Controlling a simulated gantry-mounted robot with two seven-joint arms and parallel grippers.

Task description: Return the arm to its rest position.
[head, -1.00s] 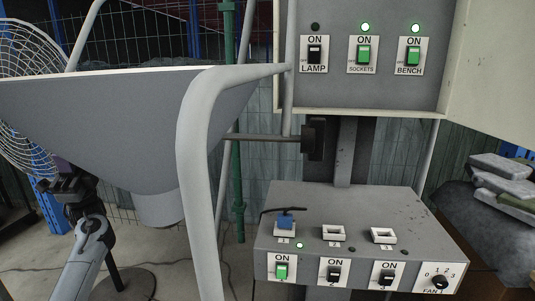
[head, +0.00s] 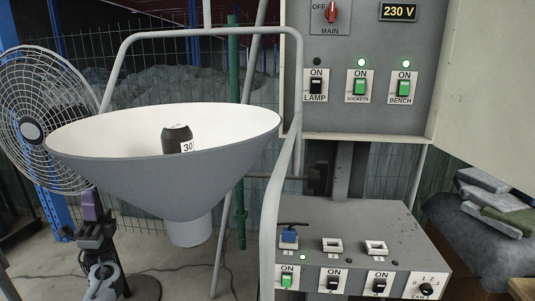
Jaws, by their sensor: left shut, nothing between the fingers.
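My left arm comes in at the lower left. My left gripper (head: 91,206) points upward with its purple fingertips together, shut and empty. It appears left of and below the big grey funnel-shaped bowl (head: 120,170), in front of the fan's lower edge in the picture. No object is seen in its grip. My right gripper is not in view.
A black cylinder (head: 176,140) marked 30 shows inside the bowl. A wire fan (head: 40,100) stands left. The upper switch panel (head: 330,60) has SOCKETS and BENCH lit green, LAMP unlit. Grey tubing (head: 268,240) rises between.

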